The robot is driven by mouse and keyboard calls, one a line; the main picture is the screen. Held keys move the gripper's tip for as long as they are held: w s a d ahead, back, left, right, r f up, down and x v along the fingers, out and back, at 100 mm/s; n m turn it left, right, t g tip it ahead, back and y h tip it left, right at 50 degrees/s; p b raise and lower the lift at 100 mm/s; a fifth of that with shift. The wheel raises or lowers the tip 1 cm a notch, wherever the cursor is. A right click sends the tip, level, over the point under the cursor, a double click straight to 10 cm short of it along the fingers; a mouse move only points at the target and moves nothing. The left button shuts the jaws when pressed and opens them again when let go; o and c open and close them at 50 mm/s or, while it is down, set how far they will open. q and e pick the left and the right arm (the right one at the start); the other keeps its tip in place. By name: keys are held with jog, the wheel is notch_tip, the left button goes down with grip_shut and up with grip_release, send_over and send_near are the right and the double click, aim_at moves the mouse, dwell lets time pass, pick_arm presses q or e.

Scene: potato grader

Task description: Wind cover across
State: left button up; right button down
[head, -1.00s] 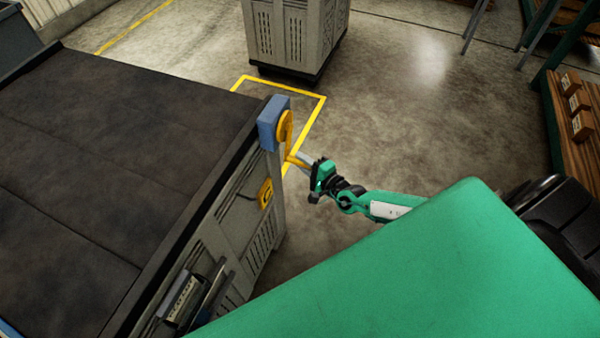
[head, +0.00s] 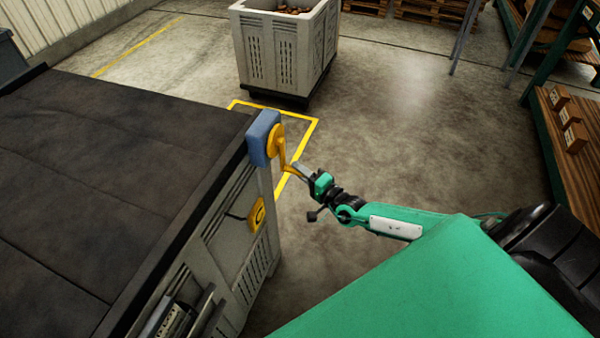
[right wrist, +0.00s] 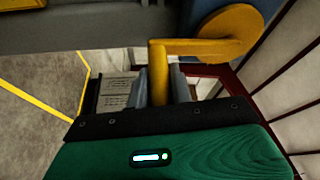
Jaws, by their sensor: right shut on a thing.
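The dark cover (head: 90,170) lies flat over the top of the large grey bin or grader body (head: 232,240). The crank arm points down and toward my right gripper (head: 303,171). In the right wrist view the crank's yellow grip (right wrist: 158,75) stands between my two grey fingers, which are shut on it. My left gripper is in neither view.
A yellow reel or hook fitting (head: 257,215) is on the grey side wall below the crank. A grey crate of potatoes (head: 285,55) stands beyond, near yellow floor lines. A wooden shelf with small boxes (head: 572,138) is at right. The floor between is clear.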

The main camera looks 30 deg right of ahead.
jog(key=c, duration=1.3)
grip_release()
jog(key=shift+o, duration=0.2)
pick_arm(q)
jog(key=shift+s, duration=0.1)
pick_arm(e)
jog(key=shift+s, duration=0.2)
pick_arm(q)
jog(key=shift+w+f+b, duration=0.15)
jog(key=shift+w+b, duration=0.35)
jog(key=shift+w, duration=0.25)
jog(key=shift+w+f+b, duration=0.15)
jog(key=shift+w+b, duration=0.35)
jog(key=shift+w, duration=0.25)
pick_arm(e)
jog(key=v, duration=1.3)
jog(key=shift+s, duration=0.15)
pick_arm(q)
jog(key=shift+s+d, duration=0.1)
pick_arm(e)
jog(key=shift+d+f, duration=0.1)
jog(key=shift+f, duration=0.05)
